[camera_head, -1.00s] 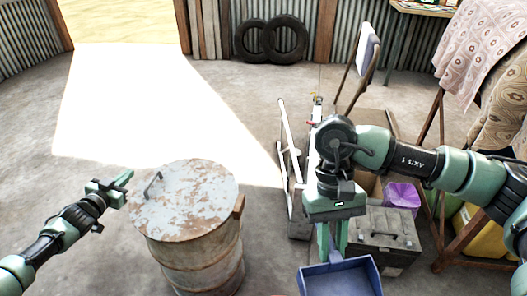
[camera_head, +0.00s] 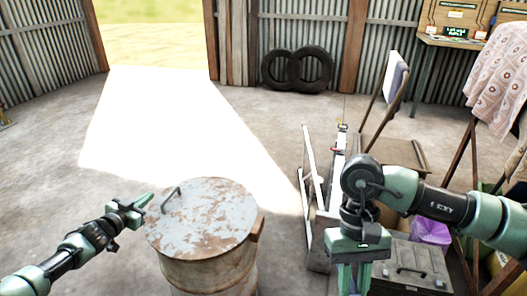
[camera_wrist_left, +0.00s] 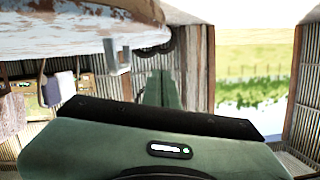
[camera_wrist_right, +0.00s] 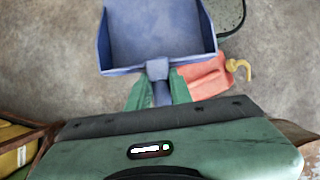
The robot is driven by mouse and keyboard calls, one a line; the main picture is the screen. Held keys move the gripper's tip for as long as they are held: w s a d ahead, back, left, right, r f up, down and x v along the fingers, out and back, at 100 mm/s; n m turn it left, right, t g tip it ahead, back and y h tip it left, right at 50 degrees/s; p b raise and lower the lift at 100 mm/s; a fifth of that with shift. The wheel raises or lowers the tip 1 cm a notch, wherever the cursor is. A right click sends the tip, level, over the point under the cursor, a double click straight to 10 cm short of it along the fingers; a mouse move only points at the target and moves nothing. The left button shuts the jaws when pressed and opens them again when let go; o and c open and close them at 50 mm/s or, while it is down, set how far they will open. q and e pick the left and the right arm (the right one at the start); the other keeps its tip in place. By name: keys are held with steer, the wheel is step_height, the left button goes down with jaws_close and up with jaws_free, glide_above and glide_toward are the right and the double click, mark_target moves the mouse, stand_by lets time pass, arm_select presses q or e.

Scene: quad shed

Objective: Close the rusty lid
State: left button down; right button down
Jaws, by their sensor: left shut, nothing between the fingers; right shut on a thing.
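The rusty lid (camera_head: 207,228) lies flat on top of the rusty barrel (camera_head: 215,272), white paint flaking over brown, with a small handle (camera_head: 169,200) near its left edge. In the left wrist view, the lid (camera_wrist_left: 60,38) fills the top left, with its handle (camera_wrist_left: 118,55) close to my fingers. My left gripper (camera_head: 143,202) is shut and empty, just left of the lid; its fingers (camera_wrist_left: 160,92) point toward the far wall. My right gripper (camera_wrist_right: 157,88) is shut on the handle of a blue dustpan (camera_wrist_right: 158,35). The dustpan is below the head view.
A toolbox (camera_head: 412,268) and a purple item (camera_head: 430,231) are right of my right gripper (camera_head: 350,278). A red container (camera_wrist_right: 208,75) lies on the floor near the dustpan. Two tires (camera_head: 297,70) lean against the back wall. The floor left of the barrel is clear.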

arm_select(q)
steer(key=shift+s, duration=0.1)
arm_select(e)
steer(key=shift+r, duration=0.1)
